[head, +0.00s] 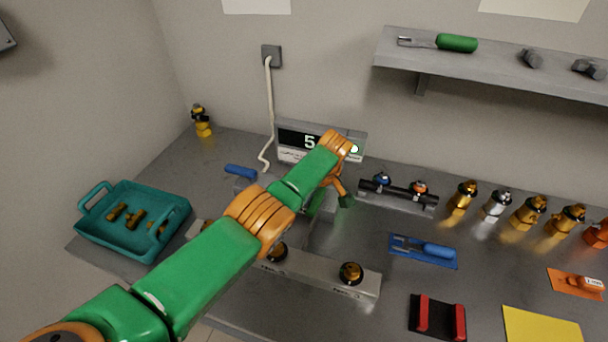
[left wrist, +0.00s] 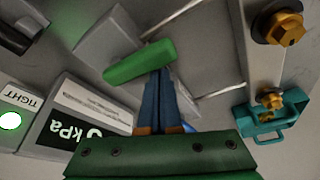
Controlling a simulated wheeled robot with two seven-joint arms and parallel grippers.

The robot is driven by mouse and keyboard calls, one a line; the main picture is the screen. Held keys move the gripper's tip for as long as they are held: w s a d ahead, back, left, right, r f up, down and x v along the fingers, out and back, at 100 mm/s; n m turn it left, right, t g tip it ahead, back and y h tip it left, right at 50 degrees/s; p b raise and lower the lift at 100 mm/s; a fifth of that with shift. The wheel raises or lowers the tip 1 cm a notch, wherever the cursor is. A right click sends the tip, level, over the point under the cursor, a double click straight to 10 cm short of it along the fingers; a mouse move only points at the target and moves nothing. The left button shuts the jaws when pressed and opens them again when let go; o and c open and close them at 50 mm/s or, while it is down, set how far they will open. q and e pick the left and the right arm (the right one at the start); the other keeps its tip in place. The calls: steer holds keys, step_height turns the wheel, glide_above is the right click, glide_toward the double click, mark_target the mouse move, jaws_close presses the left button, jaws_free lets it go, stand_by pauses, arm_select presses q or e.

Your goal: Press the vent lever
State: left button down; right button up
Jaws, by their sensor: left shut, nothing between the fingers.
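A lever with a green grip (left wrist: 140,62) shows in the left wrist view beside a grey block; its grip also shows in the head view (head: 346,201). A second handle, blue (head: 241,171), lies left of my arm, and a bit of blue shows in the left wrist view (left wrist: 189,128). I see no label naming the vent lever. My left gripper (left wrist: 160,76) is shut and empty, its fingertips at or just over the green grip; I cannot tell whether they touch. My arm hides part of the fixture in the head view. My right gripper is not in view.
A pressure display (head: 290,138) reading 5 in its visible part stands behind my arm, with a lit green lamp (left wrist: 10,121) marked TIGHT. A teal tray (head: 178,222) with brass parts is at left. A rail (head: 325,275) with brass fittings lies in front. A shelf (head: 480,68) overhangs at right.

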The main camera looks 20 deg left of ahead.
arm_select(q)
steer(key=shift+s+d+f, duration=0.1)
steer(key=shift+d, duration=0.15)
stand_by(0.6)
steer(key=shift+a, duration=0.1)
step_height(320, 180, up, 10)
steer(key=p, duration=0.2)
steer(key=shift+a+f+p, duration=0.2)
steer(key=shift+a+p, duration=0.1)
steer(key=shift+a, duration=0.05)
stand_by(0.3)
